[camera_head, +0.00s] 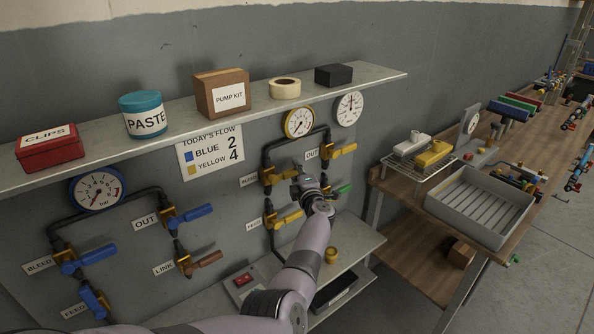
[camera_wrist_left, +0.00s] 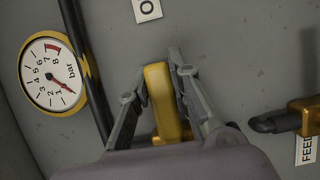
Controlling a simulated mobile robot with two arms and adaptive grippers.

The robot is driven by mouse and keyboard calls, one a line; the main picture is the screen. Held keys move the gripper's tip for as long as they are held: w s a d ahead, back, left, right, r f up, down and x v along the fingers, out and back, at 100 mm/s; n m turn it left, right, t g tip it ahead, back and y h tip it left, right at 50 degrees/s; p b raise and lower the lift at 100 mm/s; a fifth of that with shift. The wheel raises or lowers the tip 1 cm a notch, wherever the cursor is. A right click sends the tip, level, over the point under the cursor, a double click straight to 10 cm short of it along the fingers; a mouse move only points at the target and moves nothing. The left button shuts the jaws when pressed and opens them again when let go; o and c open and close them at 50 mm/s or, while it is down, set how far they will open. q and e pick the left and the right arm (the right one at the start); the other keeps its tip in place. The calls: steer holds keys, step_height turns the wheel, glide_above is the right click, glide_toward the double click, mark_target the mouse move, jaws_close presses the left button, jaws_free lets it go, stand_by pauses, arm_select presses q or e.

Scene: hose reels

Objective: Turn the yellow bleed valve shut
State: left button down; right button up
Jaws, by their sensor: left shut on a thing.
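The yellow bleed valve (camera_head: 267,178) sits on the left upright pipe of the right-hand panel, beside its BLEED label. Its yellow handle points right, across that pipe, towards my left gripper (camera_head: 303,184). In the left wrist view the handle (camera_wrist_left: 159,92) lies between the two fingers of my left gripper (camera_wrist_left: 157,75), which is shut on it. The fingertips and part of the handle are hidden by the gripper in the head view. My right gripper is in neither view.
A yellow feed valve handle (camera_head: 288,218) is just below, a yellow out handle (camera_head: 342,152) to the upper right. A green handle (camera_head: 344,188) is close right of my gripper. A yellow-rimmed gauge (camera_head: 299,122) is above. The shelf (camera_head: 385,76) overhangs.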

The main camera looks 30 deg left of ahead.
arm_select(q)
steer(key=c, duration=1.4)
jaws_free()
steer(key=shift+f, duration=0.15)
steer(key=shift+c, duration=0.2)
